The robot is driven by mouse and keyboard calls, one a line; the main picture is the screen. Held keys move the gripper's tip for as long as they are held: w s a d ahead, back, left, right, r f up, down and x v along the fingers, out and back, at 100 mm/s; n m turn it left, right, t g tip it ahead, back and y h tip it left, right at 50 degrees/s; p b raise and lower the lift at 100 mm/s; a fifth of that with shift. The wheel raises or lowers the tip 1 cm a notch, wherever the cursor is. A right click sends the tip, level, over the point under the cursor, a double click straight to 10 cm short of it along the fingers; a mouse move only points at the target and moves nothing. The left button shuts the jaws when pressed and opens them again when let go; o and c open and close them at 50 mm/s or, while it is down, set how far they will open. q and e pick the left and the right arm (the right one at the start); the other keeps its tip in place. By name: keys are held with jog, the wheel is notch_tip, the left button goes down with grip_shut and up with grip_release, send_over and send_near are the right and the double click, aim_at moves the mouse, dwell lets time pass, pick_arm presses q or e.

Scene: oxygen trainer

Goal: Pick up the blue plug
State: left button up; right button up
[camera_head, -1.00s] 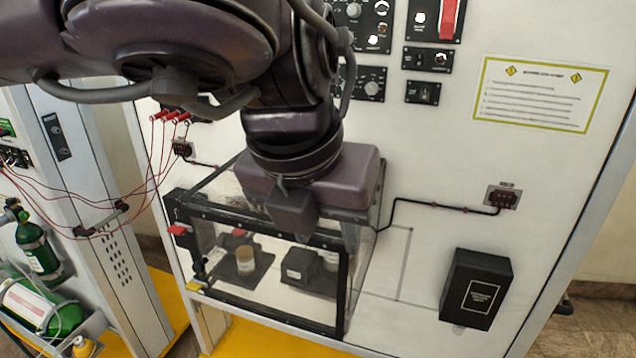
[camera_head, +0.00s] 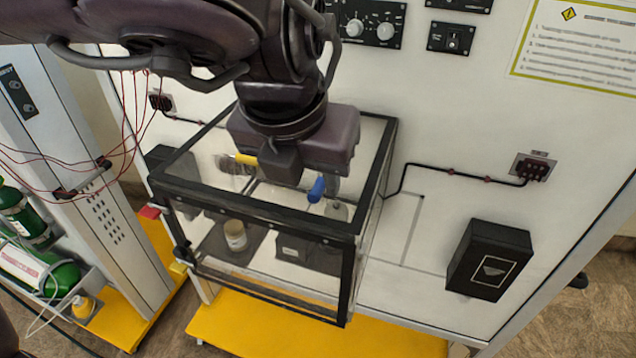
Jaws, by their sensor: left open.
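The blue plug (camera_head: 316,189) is a small blue piece that shows at the top of the clear, black-framed box (camera_head: 350,243), just below my left gripper. My left gripper (camera_head: 303,177) points down over the box, open, with one dark finger to the left of the plug. The gripper body covers what lies behind it, and I cannot tell whether a finger touches the plug. My right gripper is not in view.
A yellow piece (camera_head: 246,159) shows left of my gripper. Inside the box are a small jar (camera_head: 235,235) and a dark block. A black box (camera_head: 489,260) is on the white panel at right.

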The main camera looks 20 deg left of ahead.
aim_at(314, 191)
pick_arm(q)
jog(key=x, duration=0.3)
jog(key=shift+w+a, duration=0.1)
jog(key=shift+w, duration=0.1)
jog(key=shift+s, duration=0.15)
jog(key=c, duration=0.8)
grip_shut()
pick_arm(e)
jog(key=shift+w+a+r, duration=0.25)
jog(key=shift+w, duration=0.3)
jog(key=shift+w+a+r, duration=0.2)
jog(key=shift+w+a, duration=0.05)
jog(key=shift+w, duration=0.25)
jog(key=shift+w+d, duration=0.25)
